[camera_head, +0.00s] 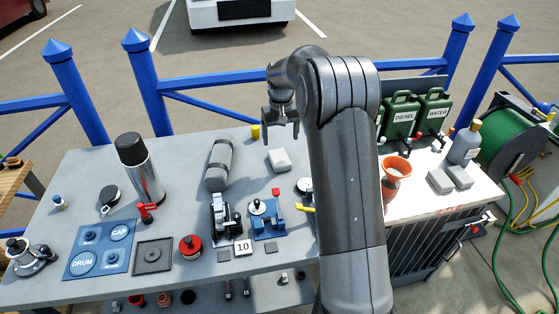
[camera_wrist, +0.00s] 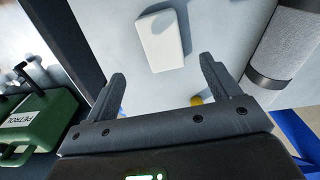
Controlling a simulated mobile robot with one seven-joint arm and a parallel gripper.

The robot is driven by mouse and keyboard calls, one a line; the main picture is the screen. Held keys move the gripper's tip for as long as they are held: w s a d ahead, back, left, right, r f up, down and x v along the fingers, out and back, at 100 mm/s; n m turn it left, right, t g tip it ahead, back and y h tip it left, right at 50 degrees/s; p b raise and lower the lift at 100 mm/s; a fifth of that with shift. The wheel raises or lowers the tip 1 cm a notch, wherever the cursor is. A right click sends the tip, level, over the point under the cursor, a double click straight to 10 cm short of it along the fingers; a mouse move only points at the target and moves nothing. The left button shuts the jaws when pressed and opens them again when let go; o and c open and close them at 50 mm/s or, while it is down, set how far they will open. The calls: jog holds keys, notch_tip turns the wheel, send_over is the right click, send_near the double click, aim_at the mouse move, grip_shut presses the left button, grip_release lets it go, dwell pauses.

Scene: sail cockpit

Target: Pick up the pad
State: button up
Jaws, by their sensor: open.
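A white rectangular pad (camera_head: 279,160) lies flat on the grey table (camera_head: 180,270), near its back edge. In the wrist view the pad (camera_wrist: 160,38) shows just beyond the fingertips, between their lines and slightly turned. My gripper (camera_head: 281,130) is open and empty above the back of the table, with its fingers pointing down. In the wrist view my gripper (camera_wrist: 162,76) has its fingers wide apart, with nothing between them. The pad looks clear of both fingers.
A grey roll (camera_head: 218,165) lies left of the pad, and a small yellow item (camera_head: 255,132) stands behind it. Clamps and a blue device (camera_head: 266,217) stand in front. Green cans (camera_head: 401,115), an orange funnel (camera_head: 396,172) and two grey blocks (camera_head: 440,181) are on the right.

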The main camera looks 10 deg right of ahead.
aim_at(280, 157)
notch_tip(280, 157, down, 9)
jog(key=shift+w+a+f, duration=0.1)
jog(key=shift+a, duration=0.05)
jog(key=c, duration=1.1)
